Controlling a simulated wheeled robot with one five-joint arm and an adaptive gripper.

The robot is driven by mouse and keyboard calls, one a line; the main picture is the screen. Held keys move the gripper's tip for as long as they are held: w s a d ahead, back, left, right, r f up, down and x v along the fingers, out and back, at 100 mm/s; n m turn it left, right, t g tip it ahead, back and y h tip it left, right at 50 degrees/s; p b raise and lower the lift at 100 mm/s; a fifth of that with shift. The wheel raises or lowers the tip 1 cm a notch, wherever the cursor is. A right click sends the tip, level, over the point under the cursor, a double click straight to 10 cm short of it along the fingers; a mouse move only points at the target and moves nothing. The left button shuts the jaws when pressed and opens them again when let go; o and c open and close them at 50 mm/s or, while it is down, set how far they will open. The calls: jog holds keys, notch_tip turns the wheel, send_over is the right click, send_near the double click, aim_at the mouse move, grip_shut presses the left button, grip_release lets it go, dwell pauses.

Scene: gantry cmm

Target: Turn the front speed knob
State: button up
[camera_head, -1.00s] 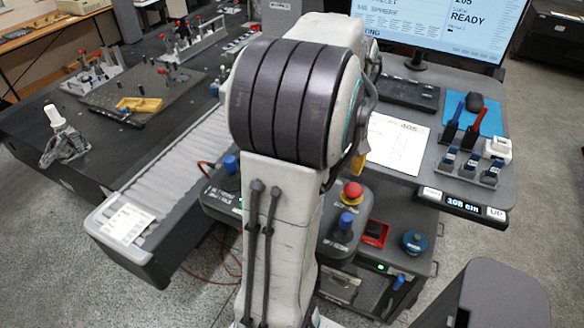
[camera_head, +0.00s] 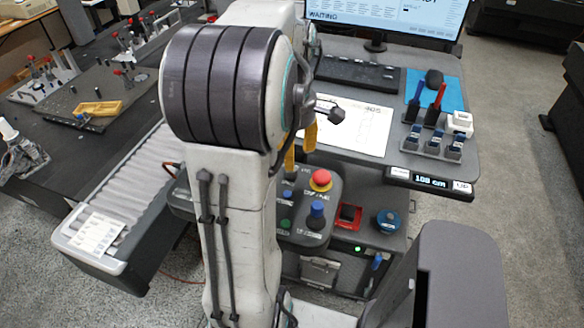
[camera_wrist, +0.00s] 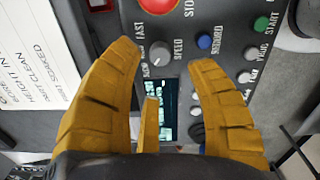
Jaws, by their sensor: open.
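The grey speed knob (camera_wrist: 160,53) shows in the wrist view on a dark control panel, with the word SPEED beside it. The knob appears between the fingertips, with a gap to each side. I cannot tell how far the tips are above the panel. In the head view the yellow fingers of my gripper (camera_head: 300,146) point down over the back of the control panel (camera_head: 312,240). The knob cannot be made out there, near the fingers and arm.
A red stop button (camera_wrist: 158,3) is close above the knob in the wrist view. A blue record button (camera_wrist: 204,41) and a green start button (camera_wrist: 261,24) lie to the right. In the head view a blue-topped joystick (camera_head: 317,209) stands on the panel. A desk (camera_head: 350,160) is behind.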

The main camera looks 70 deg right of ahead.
jog(key=shift+f, duration=2.95)
jog(key=shift+o, duration=0.3)
grip_shut()
